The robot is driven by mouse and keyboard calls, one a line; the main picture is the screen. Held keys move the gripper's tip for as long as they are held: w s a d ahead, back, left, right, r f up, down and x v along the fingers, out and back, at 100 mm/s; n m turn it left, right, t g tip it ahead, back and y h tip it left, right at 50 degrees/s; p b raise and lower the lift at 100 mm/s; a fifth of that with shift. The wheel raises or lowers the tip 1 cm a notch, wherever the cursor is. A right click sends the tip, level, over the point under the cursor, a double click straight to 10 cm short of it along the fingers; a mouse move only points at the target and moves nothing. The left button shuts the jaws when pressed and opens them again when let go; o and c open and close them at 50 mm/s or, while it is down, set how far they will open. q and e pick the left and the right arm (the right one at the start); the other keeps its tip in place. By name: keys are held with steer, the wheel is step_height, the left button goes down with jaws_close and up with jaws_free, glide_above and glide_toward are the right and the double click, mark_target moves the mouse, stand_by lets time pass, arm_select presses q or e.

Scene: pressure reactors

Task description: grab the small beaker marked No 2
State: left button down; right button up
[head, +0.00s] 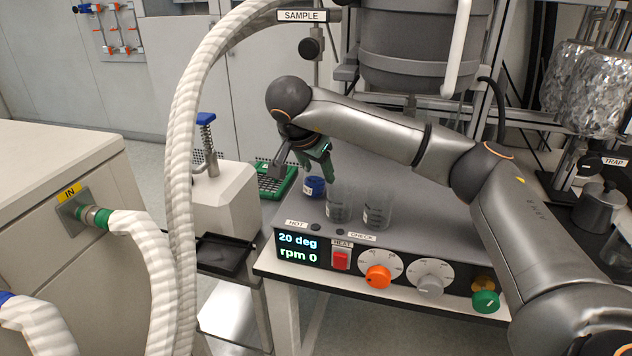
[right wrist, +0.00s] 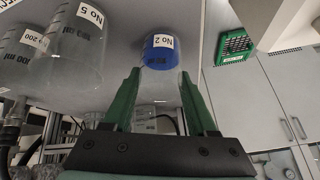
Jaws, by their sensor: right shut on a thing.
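The small beaker marked No 2 (right wrist: 158,60) has blue contents and a white label. In the head view this beaker (head: 314,187) is at the back left of the grey heater unit, partly hidden by my gripper. My right gripper (head: 320,158) comes down over it from above. In the right wrist view the green fingers of my right gripper (right wrist: 160,84) are on either side of the beaker, shut on it. I cannot tell whether the beaker touches the surface below. My left gripper is not in view.
Close to the right stand two clear beakers, one (head: 338,207) and another (head: 377,210); a label No 5 (right wrist: 90,14) shows on one. A green rack (head: 276,181) lies behind left. Knobs and a red switch (head: 341,260) line the heater's front. A white hose (head: 183,180) hangs left.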

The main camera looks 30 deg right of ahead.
jaws_close()
